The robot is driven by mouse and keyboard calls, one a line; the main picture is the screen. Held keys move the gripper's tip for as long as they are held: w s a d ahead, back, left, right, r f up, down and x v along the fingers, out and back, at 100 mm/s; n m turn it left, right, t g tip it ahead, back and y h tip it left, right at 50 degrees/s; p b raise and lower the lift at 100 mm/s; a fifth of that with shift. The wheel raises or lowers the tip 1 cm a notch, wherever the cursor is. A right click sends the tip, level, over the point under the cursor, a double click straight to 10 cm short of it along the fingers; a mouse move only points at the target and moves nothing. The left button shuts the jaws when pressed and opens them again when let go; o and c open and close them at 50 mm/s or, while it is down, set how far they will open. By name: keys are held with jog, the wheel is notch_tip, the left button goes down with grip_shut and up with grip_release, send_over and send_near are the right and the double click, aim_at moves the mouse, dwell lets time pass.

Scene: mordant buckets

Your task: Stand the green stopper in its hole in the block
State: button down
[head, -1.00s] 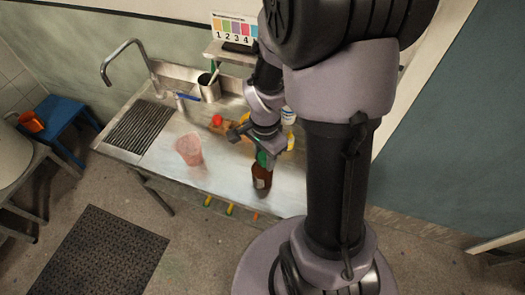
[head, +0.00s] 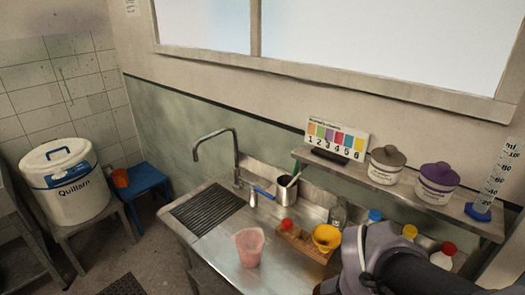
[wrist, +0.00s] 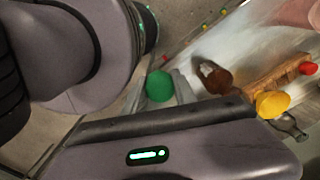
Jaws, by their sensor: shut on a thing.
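The green stopper (wrist: 159,86) is between the fingertips of my gripper (wrist: 162,90) in the wrist view, and the jaws are shut on it. An open brown bottle (wrist: 213,75) is beside it, apart from the stopper. The wooden block (wrist: 275,82) lies beyond the bottle, with a red stopper (wrist: 308,68) at one end and a yellow piece (wrist: 272,104) near the other. In the head view the block (head: 292,236) is on the steel bench with the red stopper (head: 287,224) and yellow piece (head: 326,238). My gripper and the green stopper are not visible there. The green stopper's hole cannot be made out.
A pink beaker (head: 249,247) stands left of the block. A metal pot (head: 287,190), a clear bottle (head: 338,214) and a blue-capped bottle (head: 374,217) stand behind. A shelf (head: 395,190) with tubs overhangs the bench's back. The tap (head: 222,133) is at the left.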

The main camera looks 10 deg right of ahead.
notch_tip(320, 180, up, 5)
jog(key=p, duration=0.4)
jog(key=shift+r+p, duration=0.1)
jog(key=shift+p, duration=0.25)
jog(key=shift+w, duration=0.1)
